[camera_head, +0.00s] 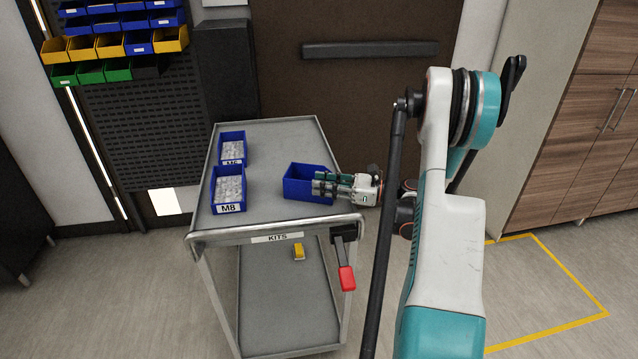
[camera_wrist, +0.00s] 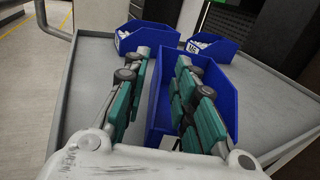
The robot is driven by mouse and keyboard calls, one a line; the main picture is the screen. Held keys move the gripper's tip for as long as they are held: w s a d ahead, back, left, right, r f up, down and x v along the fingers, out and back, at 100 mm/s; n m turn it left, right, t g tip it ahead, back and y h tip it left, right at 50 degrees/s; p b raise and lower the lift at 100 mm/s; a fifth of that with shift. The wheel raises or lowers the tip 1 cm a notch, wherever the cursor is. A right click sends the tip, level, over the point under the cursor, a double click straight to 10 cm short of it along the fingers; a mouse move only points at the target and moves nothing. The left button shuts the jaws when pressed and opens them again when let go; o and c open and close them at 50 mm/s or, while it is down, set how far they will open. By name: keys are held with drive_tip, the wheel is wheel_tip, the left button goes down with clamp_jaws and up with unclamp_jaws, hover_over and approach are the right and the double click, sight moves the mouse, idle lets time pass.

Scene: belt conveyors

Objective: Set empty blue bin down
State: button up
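The empty blue bin (camera_head: 296,190) is at the right side of the cart's grey top (camera_head: 265,150) and appears to rest on it. It looks upright, and no parts show inside it. My gripper (camera_head: 318,184) reaches in from the right at the bin. In the wrist view, the gripper (camera_wrist: 162,58) has its fingers apart. One finger is outside the left wall of the bin (camera_wrist: 222,80) and the other is over its inside. A clear gap shows between the fingers, and they hide part of the bin.
Two filled blue bins stand at the cart's left: the M8 bin (camera_head: 228,197) in front and another bin (camera_head: 231,136) behind. The cart has a KITS label (camera_head: 278,237) and a red-handled part (camera_head: 346,278) at its front. The middle and back of the top are clear.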

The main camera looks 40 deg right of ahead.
drive_tip(key=p+v, duration=0.3)
drive_tip(key=v, duration=0.7)
drive_tip(key=shift+s+d, duration=0.15)
drive_tip(key=shift+s, duration=0.1)
